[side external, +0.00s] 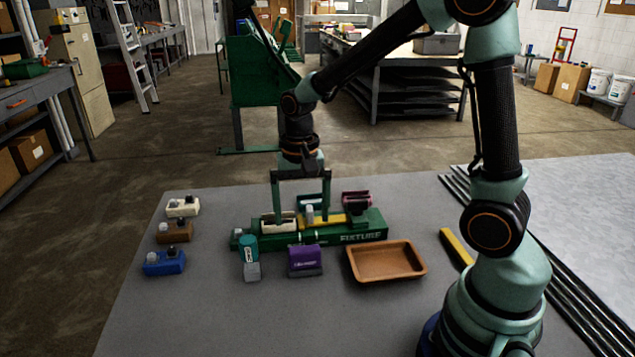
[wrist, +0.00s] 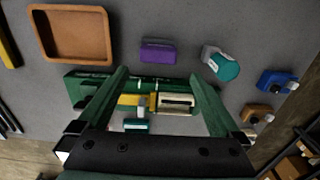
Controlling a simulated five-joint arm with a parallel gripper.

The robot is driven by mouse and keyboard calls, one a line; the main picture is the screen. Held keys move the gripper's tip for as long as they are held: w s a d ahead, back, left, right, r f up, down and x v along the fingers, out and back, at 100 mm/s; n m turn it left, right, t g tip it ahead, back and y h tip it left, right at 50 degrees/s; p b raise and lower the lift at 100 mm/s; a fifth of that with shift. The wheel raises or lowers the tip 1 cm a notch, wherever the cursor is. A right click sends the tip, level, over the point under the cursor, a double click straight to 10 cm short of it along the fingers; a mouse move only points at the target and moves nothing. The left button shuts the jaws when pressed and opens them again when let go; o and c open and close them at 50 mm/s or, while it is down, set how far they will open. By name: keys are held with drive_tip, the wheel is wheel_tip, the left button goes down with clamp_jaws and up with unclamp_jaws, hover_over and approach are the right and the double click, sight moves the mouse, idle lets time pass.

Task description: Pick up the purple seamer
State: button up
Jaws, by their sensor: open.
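In the wrist view the purple seamer (wrist: 158,51) shows whole, just beyond the fingertips. My gripper (side external: 300,217) is open above the fixture, behind the seamer in the side view. Its fingers (wrist: 160,75) spread on either side of a cream part (wrist: 175,103) and a yellow piece on the fixture. Nothing is held, and the seamer is apart from the fingers.
White, brown and blue blocks line the left edge. A dark pink block (side external: 356,198) is behind the fixture. A yellow bar (side external: 455,246) lies beyond the tray.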

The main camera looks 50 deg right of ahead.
sight(304, 249)
drive_tip(key=f, duration=1)
drive_tip(key=shift+d+f, duration=0.2)
drive_tip(key=shift+f, duration=0.05)
drive_tip(key=c, duration=1.3)
drive_tip(key=shift+r, duration=0.15)
wheel_tip(304, 249, up, 20)
drive_tip(key=shift+f, duration=0.1)
